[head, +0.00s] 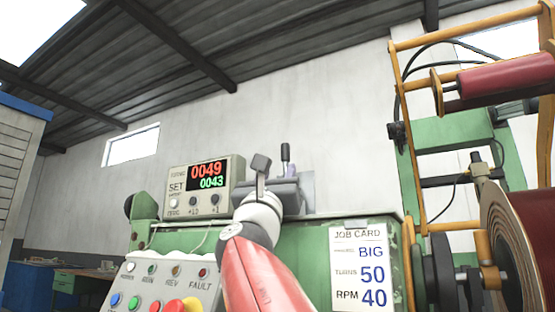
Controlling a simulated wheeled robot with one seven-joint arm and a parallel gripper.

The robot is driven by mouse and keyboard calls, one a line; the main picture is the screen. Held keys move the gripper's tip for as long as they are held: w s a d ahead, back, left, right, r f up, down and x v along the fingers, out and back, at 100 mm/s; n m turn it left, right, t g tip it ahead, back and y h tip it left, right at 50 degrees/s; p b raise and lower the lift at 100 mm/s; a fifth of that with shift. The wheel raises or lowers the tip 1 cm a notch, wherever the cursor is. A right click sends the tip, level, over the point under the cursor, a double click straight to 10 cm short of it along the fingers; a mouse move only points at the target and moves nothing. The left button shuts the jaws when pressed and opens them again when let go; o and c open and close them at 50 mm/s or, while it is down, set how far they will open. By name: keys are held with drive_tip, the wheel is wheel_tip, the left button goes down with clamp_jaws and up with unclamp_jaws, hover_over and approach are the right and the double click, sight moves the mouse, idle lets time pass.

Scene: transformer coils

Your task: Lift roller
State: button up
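A dark red roller (505,80) lies nearly level at the upper right, carried on a yellow-orange frame (408,130). It is high above the green machine, and its right end meets the picture's edge. My red arm rises from the bottom middle to a white wrist. My gripper (262,165) is at its end, seen small and from behind, in front of a grey block on the machine. It is well left of the roller and apart from it. I cannot tell whether its fingers are open or shut.
The green machine (385,235) carries a display box (203,188) reading 0049 and 0043, a grey block with a dark-knobbed lever (285,157), and a job card (359,267). A button panel (160,285) stands front left. A large coil (510,250) fills the lower right.

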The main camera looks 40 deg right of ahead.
sight(284, 156)
drive_tip(key=p+x, duration=0.3)
drive_tip(key=x, duration=0.4)
drive_tip(key=shift+w+d+r+p, duration=0.1)
drive_tip(key=shift+r+p, duration=0.15)
drive_tip(key=shift+p, duration=0.15)
clamp_jaws()
